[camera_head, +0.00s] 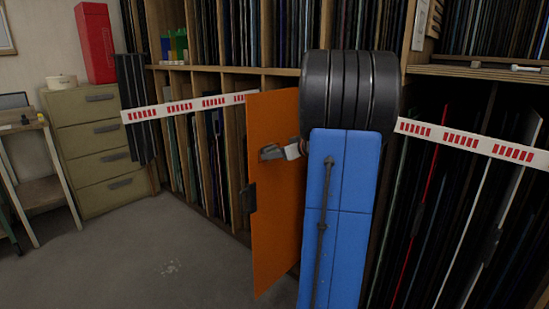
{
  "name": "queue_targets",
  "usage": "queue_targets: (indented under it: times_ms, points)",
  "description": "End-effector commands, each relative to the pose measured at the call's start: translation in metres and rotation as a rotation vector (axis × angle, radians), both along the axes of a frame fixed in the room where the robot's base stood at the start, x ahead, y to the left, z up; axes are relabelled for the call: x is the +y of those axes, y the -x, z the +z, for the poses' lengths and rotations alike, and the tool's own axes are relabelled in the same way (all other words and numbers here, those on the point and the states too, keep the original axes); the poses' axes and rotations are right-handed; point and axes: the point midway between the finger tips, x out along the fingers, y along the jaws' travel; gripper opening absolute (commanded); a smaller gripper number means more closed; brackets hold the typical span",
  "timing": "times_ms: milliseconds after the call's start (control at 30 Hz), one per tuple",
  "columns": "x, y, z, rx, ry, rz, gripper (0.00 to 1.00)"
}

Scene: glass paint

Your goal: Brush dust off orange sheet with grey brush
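The orange sheet (272,215) stands upright in front of the rack, partly hidden on its right by my blue and black arm. A small grey piece with a pale part (292,150) shows against the upper middle of the sheet, just left of my arm's black joint. I cannot tell whether it is the grey brush, part of my gripper, or both. My gripper's fingers are not clearly seen; the arm hides that area. A dark clip-like piece (249,198) sits at the sheet's left edge. No dust on the sheet can be made out.
Wooden racks full of upright sheets stand behind and to the right. A white band with red marks (467,142) crosses the racks. A drawer cabinet (97,140) with a red box (95,42) on top is at left. The grey floor (120,250) at lower left is open, with a pale speckled patch (171,268).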

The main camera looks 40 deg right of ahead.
Motion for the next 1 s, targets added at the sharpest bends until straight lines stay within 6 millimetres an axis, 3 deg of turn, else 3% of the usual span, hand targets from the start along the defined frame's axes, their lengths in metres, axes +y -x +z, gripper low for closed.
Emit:
queue_targets:
  times_ms: [1000]
  points:
    - [-0.052, -0.006, 0.0, 0.0, 0.001, -0.002, 0.33]
